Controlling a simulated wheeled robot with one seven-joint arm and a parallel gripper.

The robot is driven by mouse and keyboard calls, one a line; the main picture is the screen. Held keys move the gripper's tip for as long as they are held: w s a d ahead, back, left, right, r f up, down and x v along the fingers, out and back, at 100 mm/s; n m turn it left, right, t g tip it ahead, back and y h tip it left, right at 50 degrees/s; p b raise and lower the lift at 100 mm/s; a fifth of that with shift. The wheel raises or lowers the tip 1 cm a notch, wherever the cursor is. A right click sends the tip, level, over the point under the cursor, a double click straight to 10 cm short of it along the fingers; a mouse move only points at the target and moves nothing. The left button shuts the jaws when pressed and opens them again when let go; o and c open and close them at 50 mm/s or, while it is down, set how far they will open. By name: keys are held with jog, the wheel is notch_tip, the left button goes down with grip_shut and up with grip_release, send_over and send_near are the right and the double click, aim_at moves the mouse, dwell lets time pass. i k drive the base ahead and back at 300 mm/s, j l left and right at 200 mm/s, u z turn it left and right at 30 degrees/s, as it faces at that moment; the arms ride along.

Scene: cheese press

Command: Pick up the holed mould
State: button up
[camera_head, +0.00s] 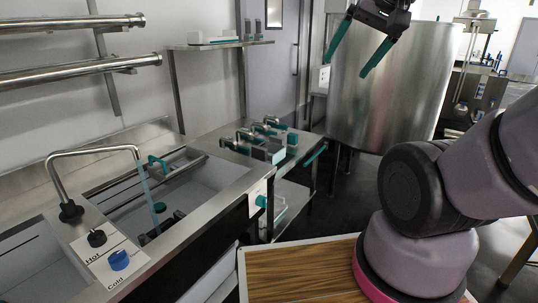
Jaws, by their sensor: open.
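I cannot pick out the holed mould for certain in the head view. Several small steel and teal items (268,151) stand close together on the far end of the steel counter, too small to show any holes. My gripper (347,67) is at the top of the picture, in front of the large steel vat (400,100). Its two teal fingers are spread apart, pointing down and to the left, with nothing between them. It is well apart from the items on the counter.
A sink (200,172) with a bent tap (95,152) and hot and cold knobs is at the left. A wall shelf (220,45) holds a few items. Steel pipes (75,72) run along the wall. A wood-topped surface (300,272) is at the bottom.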

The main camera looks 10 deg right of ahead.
aim_at(272, 152)
jog(key=i+l+u, duration=0.25)
jog(key=i+l, duration=0.5)
jog(key=i+l+u, duration=0.2)
jog(key=i+l, duration=0.5)
jog(key=l, duration=0.2)
